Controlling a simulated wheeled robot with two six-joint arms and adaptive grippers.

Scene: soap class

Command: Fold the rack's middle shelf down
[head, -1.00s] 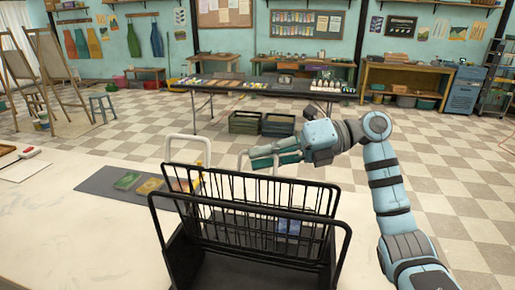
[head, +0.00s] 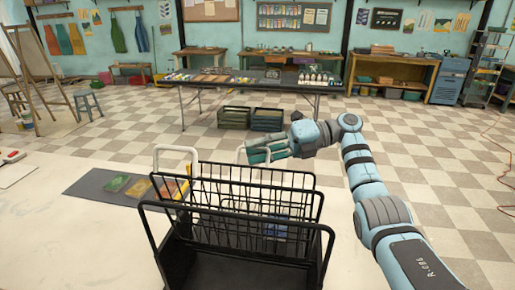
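The black wire rack (head: 319,235) stands on the pale table, with upright wire panels (head: 215,185) and a solid dark base. White loop handles (head: 176,149) rise at its far side. I cannot clearly tell the middle shelf from the overlapping wire panels. My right gripper (head: 257,153), with teal fingers, is just beyond the rack's far top edge, pointing left near the farther white loop. Whether it touches the rack is unclear. I see nothing held in it, and its finger gap is too small to judge. My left gripper is not in view.
A dark mat (head: 95,186) with green, orange and red blocks lies left of the rack. A bluish item (head: 277,228) shows through the wires. The table's left front is bare. A long table (head: 262,87) with supplies and crates beneath stands across the floor.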

